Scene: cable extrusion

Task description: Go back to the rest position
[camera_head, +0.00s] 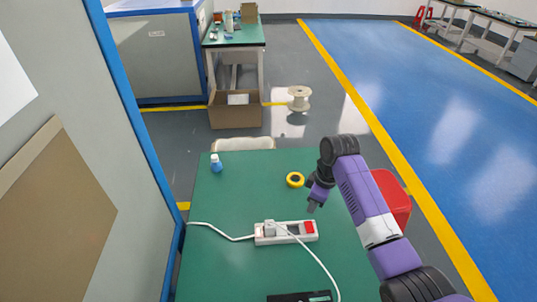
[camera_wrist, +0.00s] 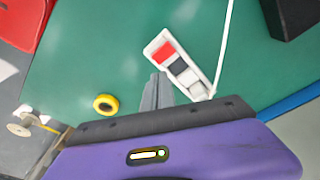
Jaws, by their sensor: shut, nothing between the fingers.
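My gripper (camera_head: 313,206) is at the end of my purple arm, above the green table (camera_head: 217,270) and near the right end of a white power strip (camera_head: 258,240). In the wrist view my gripper (camera_wrist: 157,90) shows two grey fingers close together, with nothing between them. The power strip also shows in the wrist view (camera_wrist: 155,45), with a red switch at one end and a white plug in it. A white cable runs from it.
A yellow tape roll (camera_head: 295,180) and a blue-capped bottle (camera_head: 216,163) lie on the table's far part. A black object (camera_head: 300,297) is at the near edge. A red stool (camera_head: 393,197) stands right of the table. A grey panel with a blue edge (camera_head: 128,110) borders the left.

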